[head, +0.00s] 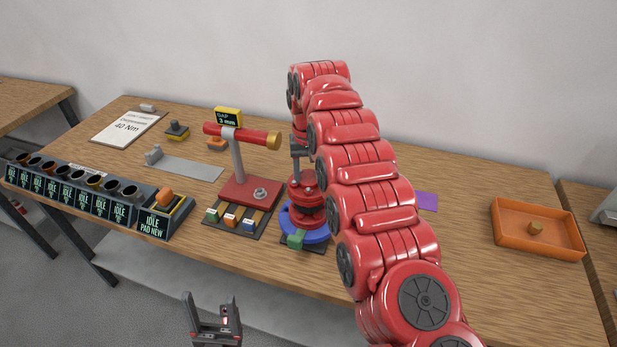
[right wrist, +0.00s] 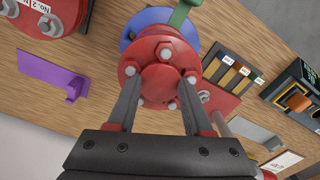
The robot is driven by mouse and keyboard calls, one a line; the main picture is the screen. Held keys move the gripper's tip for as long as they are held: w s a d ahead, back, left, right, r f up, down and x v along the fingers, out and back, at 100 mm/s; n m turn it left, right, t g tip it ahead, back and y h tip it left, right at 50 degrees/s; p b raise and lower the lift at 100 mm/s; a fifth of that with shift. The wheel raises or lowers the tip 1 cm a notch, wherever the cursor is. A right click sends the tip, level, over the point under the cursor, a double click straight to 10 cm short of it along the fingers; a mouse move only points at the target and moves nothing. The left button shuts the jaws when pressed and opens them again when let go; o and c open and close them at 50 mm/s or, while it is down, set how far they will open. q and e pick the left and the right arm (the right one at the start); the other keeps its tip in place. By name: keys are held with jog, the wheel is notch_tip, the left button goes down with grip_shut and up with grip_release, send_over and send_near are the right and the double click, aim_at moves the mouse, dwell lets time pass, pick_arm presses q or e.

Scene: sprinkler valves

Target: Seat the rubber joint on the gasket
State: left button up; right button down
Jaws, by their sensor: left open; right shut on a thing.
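My right gripper (right wrist: 160,84) is shut on a round red flanged piece (right wrist: 162,72) with several grey bolt heads, probably the rubber joint. It also shows in the head view (head: 307,192), partly hidden by my right arm. Below it lies a blue ring-shaped base (head: 317,236), which shows behind the flange in the right wrist view (right wrist: 129,36). I cannot make out the gasket, or whether the red piece touches what is under it. My left gripper (head: 213,303) is open and empty, in front of the table's near edge.
A red stand with a horizontal bar (head: 249,190) is close on the left. A row of labelled cups (head: 75,190) lines the front left. An orange tray (head: 508,236) stands right. A labelled red flange (right wrist: 48,14) shows beside a purple piece (right wrist: 55,72).

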jog(key=shift+f, duration=0.2)
jog(key=shift+c, duration=1.1)
grip_release()
jog(key=shift+r+p, duration=1.1)
jog(key=shift+r, duration=0.45)
notch_tip(320, 180, up, 5)
jog(key=p, duration=0.4)
